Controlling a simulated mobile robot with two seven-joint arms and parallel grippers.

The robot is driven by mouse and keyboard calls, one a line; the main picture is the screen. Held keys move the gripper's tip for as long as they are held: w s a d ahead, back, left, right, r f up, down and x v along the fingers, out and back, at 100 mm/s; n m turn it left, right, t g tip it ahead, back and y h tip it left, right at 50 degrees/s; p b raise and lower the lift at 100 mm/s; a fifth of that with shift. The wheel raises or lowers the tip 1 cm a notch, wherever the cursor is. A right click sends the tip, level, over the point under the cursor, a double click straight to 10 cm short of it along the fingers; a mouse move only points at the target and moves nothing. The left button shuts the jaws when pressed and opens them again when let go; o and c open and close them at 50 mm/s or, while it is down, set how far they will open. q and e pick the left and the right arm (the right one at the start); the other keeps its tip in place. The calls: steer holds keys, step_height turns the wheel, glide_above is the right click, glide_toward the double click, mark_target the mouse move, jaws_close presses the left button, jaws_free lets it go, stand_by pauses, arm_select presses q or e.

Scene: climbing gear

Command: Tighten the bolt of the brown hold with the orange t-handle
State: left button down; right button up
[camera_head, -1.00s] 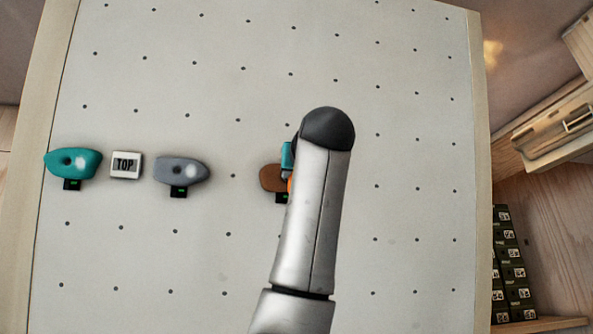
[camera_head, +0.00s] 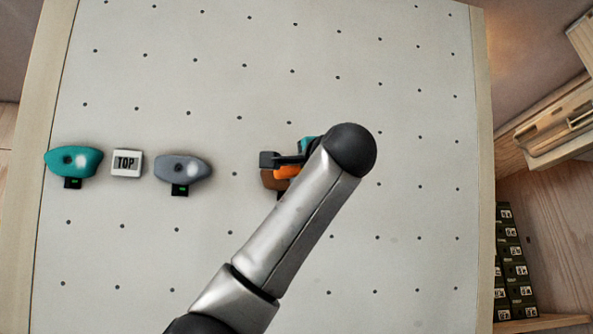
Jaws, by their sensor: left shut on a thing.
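The brown hold (camera_head: 271,180) sits on the climbing panel (camera_head: 420,240), right of the grey hold, and is mostly covered by my gripper and arm. The orange t-handle (camera_head: 286,172) shows as a small orange patch in front of it. My left gripper (camera_head: 274,161) is at the brown hold, shut on the t-handle, with dark fingers pointing left. The tool's tip and the bolt are hidden, so I cannot tell whether they are engaged. My right gripper is not in view.
A teal hold (camera_head: 74,162), a TOP tag (camera_head: 127,163) and a grey hold (camera_head: 183,169) are on the panel at left, with small dark modules below the holds. Labelled dark boxes (camera_head: 514,265) stand beyond the panel's right edge. The upper panel is clear.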

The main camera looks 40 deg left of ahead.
arm_select(q)
steer(key=d+n+t+h, duration=0.1)
steer(key=n, duration=0.5)
steer(key=s+n+h+b, duration=0.1)
steer(key=n, duration=0.5)
steer(key=s+d+f+n+t+h+b, duration=0.1)
steer(key=n, duration=0.6)
steer(key=shift+d+t, duration=0.3)
steer(key=shift+d, duration=0.05)
steer(key=shift+w, duration=0.1)
